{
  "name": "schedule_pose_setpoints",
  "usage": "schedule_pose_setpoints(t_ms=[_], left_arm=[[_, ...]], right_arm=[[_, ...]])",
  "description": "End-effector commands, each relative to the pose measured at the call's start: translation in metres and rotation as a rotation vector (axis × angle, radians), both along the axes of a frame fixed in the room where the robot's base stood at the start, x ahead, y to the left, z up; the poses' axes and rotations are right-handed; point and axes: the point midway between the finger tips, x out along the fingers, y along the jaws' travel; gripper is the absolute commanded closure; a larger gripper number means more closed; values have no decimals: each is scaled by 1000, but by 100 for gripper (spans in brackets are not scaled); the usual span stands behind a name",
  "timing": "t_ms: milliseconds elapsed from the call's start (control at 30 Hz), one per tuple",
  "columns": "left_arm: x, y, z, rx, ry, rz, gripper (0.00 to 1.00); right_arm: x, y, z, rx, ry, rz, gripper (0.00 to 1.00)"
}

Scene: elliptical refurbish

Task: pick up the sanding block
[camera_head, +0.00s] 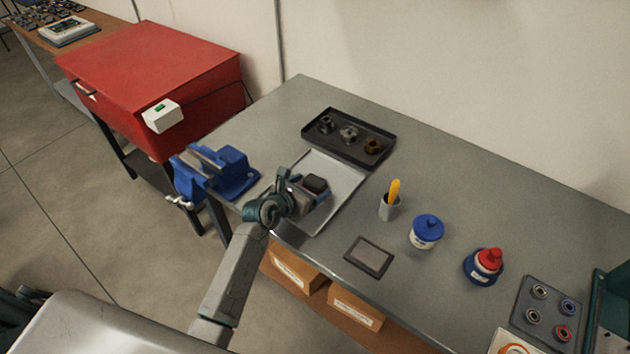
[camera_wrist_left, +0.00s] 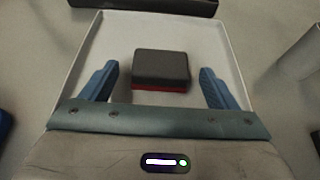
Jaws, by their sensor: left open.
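The sanding block (camera_wrist_left: 161,66) is a small dark grey block with a red lower layer. It lies in a shallow white tray (camera_wrist_left: 85,55) on the workbench. In the head view the block (camera_head: 315,184) shows just beyond my left gripper (camera_head: 305,188). In the left wrist view my left gripper (camera_wrist_left: 158,88) is open and empty, with one blue finger on each side of the block. Gaps show between the block and both fingers. My right gripper is not in view.
A black tray with metal parts (camera_head: 307,133) stands behind the white tray. A blue vise (camera_head: 230,172) is left. A cup with a yellow-handled tool (camera_head: 389,208), a dark flat pad (camera_head: 369,257), a blue-lidded jar (camera_head: 426,232) and a red-topped container (camera_head: 486,266) stand right.

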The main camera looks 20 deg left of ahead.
Motion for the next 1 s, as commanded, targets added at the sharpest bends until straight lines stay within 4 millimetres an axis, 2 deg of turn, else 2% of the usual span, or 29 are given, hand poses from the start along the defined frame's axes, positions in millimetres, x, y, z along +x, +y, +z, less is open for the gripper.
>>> schedule_pose_setpoints(t_ms=[300,367,567,1000], left_arm=[[5,-2,-3,0,-1,0,18],[5,-2,-3,0,0,0,28],[4,-2,-3,-1,0,0,67],[4,-2,4,-1,0,0,67]], right_arm=[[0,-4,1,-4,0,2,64],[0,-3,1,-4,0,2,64],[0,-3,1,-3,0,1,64],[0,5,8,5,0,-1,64]])
